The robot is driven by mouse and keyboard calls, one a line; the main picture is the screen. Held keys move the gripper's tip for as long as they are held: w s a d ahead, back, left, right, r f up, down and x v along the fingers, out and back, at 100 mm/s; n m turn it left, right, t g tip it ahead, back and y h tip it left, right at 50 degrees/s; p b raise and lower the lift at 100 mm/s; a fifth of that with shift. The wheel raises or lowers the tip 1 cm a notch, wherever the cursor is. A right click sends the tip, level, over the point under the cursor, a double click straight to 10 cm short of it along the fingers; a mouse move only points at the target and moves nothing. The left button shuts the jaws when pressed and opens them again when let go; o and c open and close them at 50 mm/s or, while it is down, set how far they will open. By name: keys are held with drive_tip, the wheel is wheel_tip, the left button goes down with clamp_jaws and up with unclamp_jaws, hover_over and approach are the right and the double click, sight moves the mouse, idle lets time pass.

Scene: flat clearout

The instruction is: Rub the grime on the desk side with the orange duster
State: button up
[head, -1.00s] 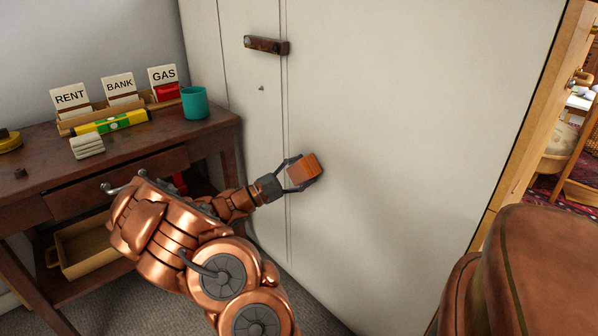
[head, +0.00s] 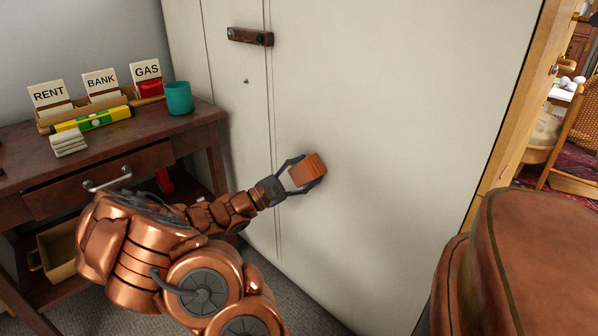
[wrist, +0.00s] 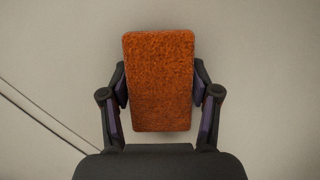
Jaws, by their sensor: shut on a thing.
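The orange duster (head: 307,169) is a small block held between the fingers of my gripper (head: 301,175), in front of the pale cabinet door. In the wrist view the duster (wrist: 158,82) stands upright between both dark fingers, with the plain pale surface behind it. I cannot tell whether it touches that surface. The desk (head: 150,143) is dark reddish wood and stands at the left, apart from my gripper. No grime shows on the parts of the desk in view; my arm hides some of its front and side.
The pale cabinet (head: 390,120) has a rusty handle (head: 250,37). On the desk are a teal cup (head: 179,98), a yellow level (head: 92,118) and letter cards (head: 100,84). A brown leather seat (head: 540,260) stands at the right.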

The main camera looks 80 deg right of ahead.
drive_tip(key=shift+s+a, duration=0.4)
drive_tip(key=shift+s, duration=0.15)
drive_tip(key=shift+w+a+p, duration=0.15)
drive_tip(key=shift+w+a, duration=0.35)
drive_tip(key=shift+a, duration=0.35)
drive_tip(key=shift+w+a+p, duration=0.1)
drive_tip(key=shift+w+a, duration=0.4)
drive_tip(key=shift+a, duration=0.4)
drive_tip(key=shift+w+a+p, duration=0.15)
drive_tip(key=shift+w+a, duration=0.35)
drive_tip(key=shift+a, duration=0.35)
drive_tip(key=shift+w, duration=0.1)
drive_tip(key=shift+w+a+p, duration=0.2)
drive_tip(key=shift+w+a, duration=0.15)
drive_tip(key=shift+a, duration=0.3)
drive_tip(key=shift+w+a+p, duration=0.2)
drive_tip(key=shift+w+a, duration=0.1)
drive_tip(key=shift+a, duration=0.35)
drive_tip(key=shift+w, duration=0.15)
